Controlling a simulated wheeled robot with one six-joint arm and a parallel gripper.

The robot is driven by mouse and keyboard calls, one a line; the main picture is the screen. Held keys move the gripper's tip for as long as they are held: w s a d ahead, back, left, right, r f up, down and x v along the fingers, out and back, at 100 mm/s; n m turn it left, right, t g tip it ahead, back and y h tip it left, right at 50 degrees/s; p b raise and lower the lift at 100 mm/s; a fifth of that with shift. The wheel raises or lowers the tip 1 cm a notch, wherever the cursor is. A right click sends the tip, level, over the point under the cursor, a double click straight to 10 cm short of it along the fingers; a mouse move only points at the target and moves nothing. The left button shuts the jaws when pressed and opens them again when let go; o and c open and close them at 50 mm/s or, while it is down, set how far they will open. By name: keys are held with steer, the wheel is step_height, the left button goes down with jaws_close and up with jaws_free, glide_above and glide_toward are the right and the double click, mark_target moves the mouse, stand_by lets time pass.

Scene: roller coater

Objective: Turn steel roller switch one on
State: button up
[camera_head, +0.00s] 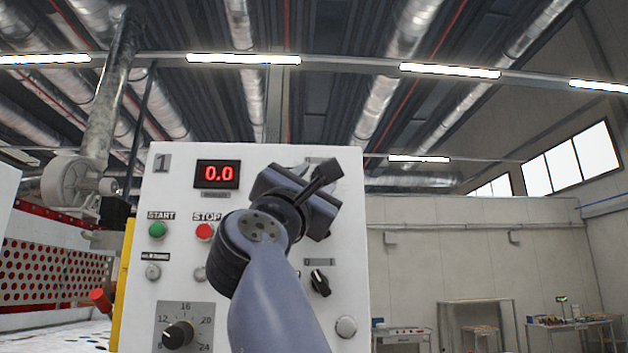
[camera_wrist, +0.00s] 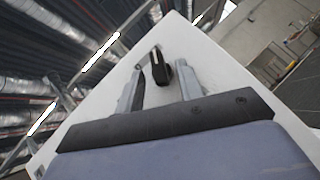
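A white control panel (camera_head: 345,240) marked "1" fills the middle of the head view. My gripper (camera_head: 318,180) is in front of its upper right part and hides what lies there. In the wrist view a black rotary switch (camera_wrist: 160,68) stands on the panel near a corner. The two grey fingers of my gripper (camera_wrist: 158,86) are apart, one on each side of the switch, with gaps visible. Another black rotary switch (camera_head: 320,283) sits lower right on the panel, tilted. Labels above the switches are too small to read, so I cannot tell which is switch one.
The panel has a red display (camera_head: 218,174) reading 0.0, a green START button (camera_head: 157,230), a red STOP button (camera_head: 204,232) and a dial (camera_head: 178,334). Worktables (camera_head: 575,322) stand far right.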

steer(key=shift+f, duration=0.15)
steer(key=b+v, duration=0.6)
steer(key=v, duration=0.4)
steer(key=shift+s+b, duration=0.25)
steer(key=shift+b, duration=0.1)
steer(key=shift+a+f, duration=0.15)
steer(key=p+x, duration=0.6)
steer(key=x, duration=0.5)
steer(key=shift+p, duration=0.3)
steer(key=shift+s+f, duration=0.1)
